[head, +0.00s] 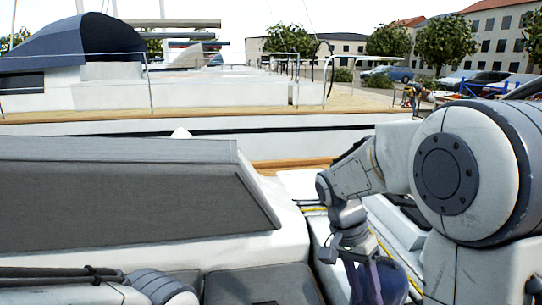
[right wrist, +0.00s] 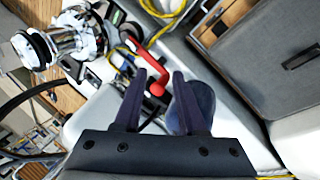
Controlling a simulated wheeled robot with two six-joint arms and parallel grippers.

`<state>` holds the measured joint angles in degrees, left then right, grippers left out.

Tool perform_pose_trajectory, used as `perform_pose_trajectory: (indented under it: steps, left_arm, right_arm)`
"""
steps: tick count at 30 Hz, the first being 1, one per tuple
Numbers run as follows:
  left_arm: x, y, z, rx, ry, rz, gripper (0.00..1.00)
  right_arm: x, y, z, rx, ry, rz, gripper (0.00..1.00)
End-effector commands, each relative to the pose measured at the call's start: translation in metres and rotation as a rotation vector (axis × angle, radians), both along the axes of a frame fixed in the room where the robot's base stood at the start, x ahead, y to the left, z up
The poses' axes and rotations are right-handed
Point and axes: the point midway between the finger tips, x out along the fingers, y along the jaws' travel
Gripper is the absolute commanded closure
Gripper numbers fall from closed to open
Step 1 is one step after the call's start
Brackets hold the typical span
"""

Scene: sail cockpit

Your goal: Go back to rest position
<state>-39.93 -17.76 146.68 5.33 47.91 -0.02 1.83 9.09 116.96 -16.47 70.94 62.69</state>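My right arm comes in from the right in the head view and bends down. Its gripper (head: 365,285) points downward near the bottom edge, beside a dark blue rounded object (head: 390,278). In the right wrist view the two dark fingers of this gripper (right wrist: 159,78) stand apart with nothing held between them. The blue object (right wrist: 203,103) shows partly behind the right finger. A red handle (right wrist: 155,86) lies beyond the gap between the fingers. My left gripper is outside the head view.
A silver winch (right wrist: 78,38) stands at the upper left of the right wrist view, near a yellow rope (right wrist: 165,12). A grey cushioned panel (head: 120,205) fills the left of the head view. A moored boat (head: 200,95) lies behind.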

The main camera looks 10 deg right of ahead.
Motion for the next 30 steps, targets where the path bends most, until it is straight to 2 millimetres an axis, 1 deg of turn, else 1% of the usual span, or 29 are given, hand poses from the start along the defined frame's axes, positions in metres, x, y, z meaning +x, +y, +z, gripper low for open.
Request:
perform_pose_trajectory:
  steps: [1,2,3,5,6,8,9,12,15,18,22,30]
  left_arm:
    - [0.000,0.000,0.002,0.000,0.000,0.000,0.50]
    - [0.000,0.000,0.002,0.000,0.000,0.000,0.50]
    - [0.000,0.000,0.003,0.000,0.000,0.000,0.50]
    - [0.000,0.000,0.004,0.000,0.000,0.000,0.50]
    - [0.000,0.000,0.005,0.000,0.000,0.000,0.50]
    - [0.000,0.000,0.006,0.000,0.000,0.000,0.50]
    - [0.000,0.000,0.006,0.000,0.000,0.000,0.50]
    - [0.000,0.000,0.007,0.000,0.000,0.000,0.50]
    - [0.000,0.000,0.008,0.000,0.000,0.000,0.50]
    - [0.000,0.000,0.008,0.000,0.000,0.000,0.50]
    - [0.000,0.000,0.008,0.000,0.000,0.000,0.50]
    - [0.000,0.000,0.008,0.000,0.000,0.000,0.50]
  right_arm:
    - [-0.007,0.031,0.002,0.061,-0.009,0.164,0.60]
    - [-0.011,0.047,0.001,0.097,-0.013,0.258,0.60]
    - [-0.019,0.068,0.000,0.144,-0.018,0.383,0.60]
    - [-0.032,0.097,-0.001,0.210,-0.025,0.569,0.60]
    - [-0.043,0.115,-0.002,0.253,-0.029,0.693,0.60]
    - [-0.060,0.139,-0.004,0.310,-0.038,0.878,0.60]
    - [-0.072,0.153,-0.005,0.346,-0.042,0.995,0.60]
    - [-0.100,0.179,-0.009,0.418,-0.055,1.252,0.60]
    - [-0.122,0.195,-0.012,0.468,-0.064,1.441,0.60]
    - [-0.136,0.203,-0.014,0.495,-0.072,1.557,0.60]
    - [-0.142,0.207,-0.015,0.507,-0.076,1.612,0.60]
    - [-0.141,0.207,-0.015,0.506,-0.075,1.612,0.60]
